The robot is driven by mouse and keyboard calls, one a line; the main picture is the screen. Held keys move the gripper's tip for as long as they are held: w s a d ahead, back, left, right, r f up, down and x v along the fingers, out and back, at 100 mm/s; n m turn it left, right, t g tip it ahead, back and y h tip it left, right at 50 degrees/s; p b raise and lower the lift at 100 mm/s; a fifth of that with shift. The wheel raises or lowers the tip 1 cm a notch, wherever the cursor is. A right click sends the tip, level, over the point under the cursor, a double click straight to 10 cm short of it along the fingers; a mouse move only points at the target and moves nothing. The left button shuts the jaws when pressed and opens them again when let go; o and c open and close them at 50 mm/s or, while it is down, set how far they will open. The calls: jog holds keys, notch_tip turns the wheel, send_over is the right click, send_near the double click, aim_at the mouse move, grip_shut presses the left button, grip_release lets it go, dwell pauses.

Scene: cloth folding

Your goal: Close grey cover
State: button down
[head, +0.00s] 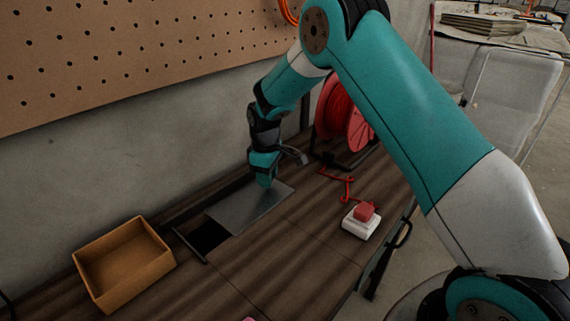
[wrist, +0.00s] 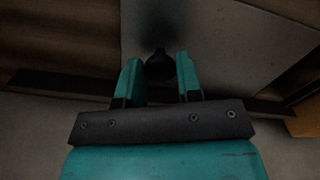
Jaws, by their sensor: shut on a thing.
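The grey cover (head: 248,207) is a flat grey plate set in the wooden table, partly over a dark opening (head: 208,236). The opening shows to the left of the cover. My gripper (head: 265,178) is down at the cover's far side in the head view. In the wrist view my gripper (wrist: 160,80) has its two teal fingers on either side of a dark round knob (wrist: 160,65), which stands on the grey cover (wrist: 188,25). The fingers are shut on the knob. In the head view the knob is hidden behind the gripper.
An open cardboard box (head: 125,262) stands left of the opening. A white block with a red top (head: 362,217) sits to the right. A red cable reel (head: 342,110) with loose red cable stands behind. A pegboard (head: 130,55) hangs on the wall.

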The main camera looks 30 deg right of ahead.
aim_at(244, 203)
jog(key=s+a, duration=0.1)
jog(key=a, duration=0.1)
jog(key=s+a, duration=0.1)
jog(key=a, duration=0.2)
jog(key=s+a, duration=0.1)
jog(key=a, duration=0.2)
jog(key=shift+s, duration=0.1)
jog(key=shift+a, duration=0.1)
jog(key=c, duration=0.8)
grip_release()
jog(key=shift+a, duration=0.15)
jog(key=shift+d+r, duration=0.2)
jog(key=shift+r, duration=0.3)
notch_tip(244, 203, up, 16)
jog(key=b, duration=0.1)
jog(key=shift+r, duration=0.25)
